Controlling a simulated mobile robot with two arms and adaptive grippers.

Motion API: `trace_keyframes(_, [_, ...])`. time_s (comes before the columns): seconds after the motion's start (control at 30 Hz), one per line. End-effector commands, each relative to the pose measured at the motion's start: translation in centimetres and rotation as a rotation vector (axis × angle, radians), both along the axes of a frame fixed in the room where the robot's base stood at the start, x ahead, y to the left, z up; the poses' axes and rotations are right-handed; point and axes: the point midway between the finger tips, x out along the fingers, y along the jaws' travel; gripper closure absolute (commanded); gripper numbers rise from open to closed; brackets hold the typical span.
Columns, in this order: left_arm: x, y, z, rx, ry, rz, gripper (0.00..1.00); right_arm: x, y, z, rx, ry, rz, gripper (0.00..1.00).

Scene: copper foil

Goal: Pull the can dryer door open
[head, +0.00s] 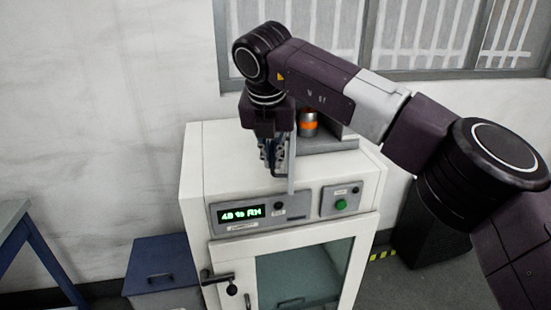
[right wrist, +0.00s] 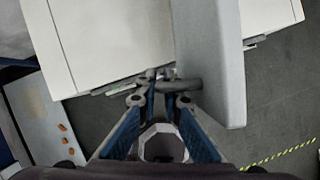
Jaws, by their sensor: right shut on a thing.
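The grey can dryer (head: 330,144) stands on top of a white cabinet, partly hidden behind my right arm. Its door appears as a thin grey panel (head: 292,170) seen nearly edge-on, standing out toward the cabinet's front edge. In the right wrist view the door panel (right wrist: 212,60) is broad and pale grey, with a dark bar handle (right wrist: 182,85) at its left side. My right gripper (head: 273,160) is beside the door panel, its blue fingers closed on the handle. The fingertips also show in the wrist view (right wrist: 165,96). My left gripper is not in view.
The white cabinet (head: 205,160) has a lit display (head: 241,215), a green button (head: 341,204) and a glazed lower door with a black handle (head: 226,283). A can with an orange band (head: 309,124) shows behind my gripper. A blue box (head: 160,262) stands left.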

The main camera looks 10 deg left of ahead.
Motion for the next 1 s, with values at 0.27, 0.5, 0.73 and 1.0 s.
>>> trace_keyframes(0.27, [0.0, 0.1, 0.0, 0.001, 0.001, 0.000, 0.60, 0.0, 0.1, 0.0, 0.001, 0.000, 0.001, 1.00])
trace_keyframes(0.5, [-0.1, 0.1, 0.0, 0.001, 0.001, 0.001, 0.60, 0.0, 0.1, 0.0, 0.000, 0.000, 0.000, 0.86])
trace_keyframes(0.73, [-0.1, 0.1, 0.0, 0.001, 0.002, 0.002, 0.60, 0.0, 0.0, 0.0, 0.000, 0.000, 0.000, 0.86])
trace_keyframes(1.0, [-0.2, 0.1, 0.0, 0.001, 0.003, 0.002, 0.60, -0.8, 0.1, 2.3, 0.001, -0.003, 0.000, 0.86])
